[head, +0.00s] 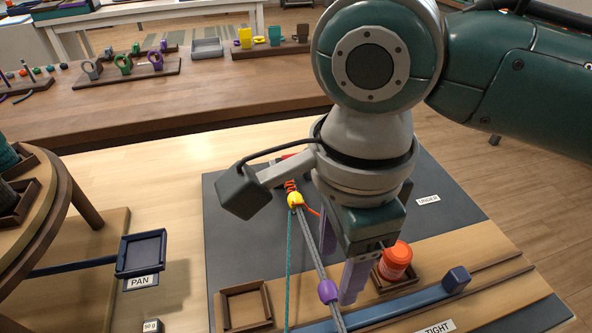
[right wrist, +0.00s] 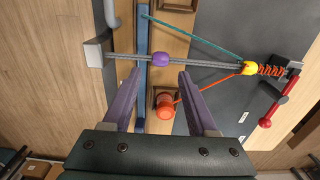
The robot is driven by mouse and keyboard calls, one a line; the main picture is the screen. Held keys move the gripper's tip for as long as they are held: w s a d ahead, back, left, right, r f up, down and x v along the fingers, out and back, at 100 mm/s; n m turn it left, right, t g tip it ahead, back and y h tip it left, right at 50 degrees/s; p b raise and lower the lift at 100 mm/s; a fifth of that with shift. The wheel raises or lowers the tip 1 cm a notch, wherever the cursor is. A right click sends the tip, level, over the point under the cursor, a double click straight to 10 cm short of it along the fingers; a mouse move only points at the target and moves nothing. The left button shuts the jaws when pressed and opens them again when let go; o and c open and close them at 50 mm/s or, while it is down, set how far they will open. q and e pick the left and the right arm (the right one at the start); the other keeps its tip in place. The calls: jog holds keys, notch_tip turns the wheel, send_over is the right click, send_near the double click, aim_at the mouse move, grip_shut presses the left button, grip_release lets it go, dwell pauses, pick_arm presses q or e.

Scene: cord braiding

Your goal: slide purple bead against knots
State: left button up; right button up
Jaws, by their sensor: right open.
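The purple bead (head: 328,291) sits on the taut grey cord (head: 314,253). The yellow bead (head: 295,199) is farther up the same cord, against the orange knots (head: 291,185). A bare stretch of cord lies between the two beads. My right gripper (head: 349,290) is open beside the purple bead. In the right wrist view the purple bead (right wrist: 161,59) shows just beyond the gap between the fingertips (right wrist: 160,78), not held. The yellow bead (right wrist: 250,69) and knots (right wrist: 271,71) are to the right there. My left gripper is not in view.
A teal cord (head: 289,260) and an orange cord run out from the yellow bead. The orange one leads to an orange spool (head: 396,256) in a wooden holder. A blue bar (head: 405,303) crosses under the grey cord. An empty wooden tray (head: 246,305) stands left.

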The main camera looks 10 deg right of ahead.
aim_at(333, 288)
notch_tip(333, 288, down, 5)
jog(key=shift+r+b, duration=0.1)
jog(key=shift+b, duration=0.4)
jog(key=shift+c, duration=0.3)
grip_shut()
dwell(0.8)
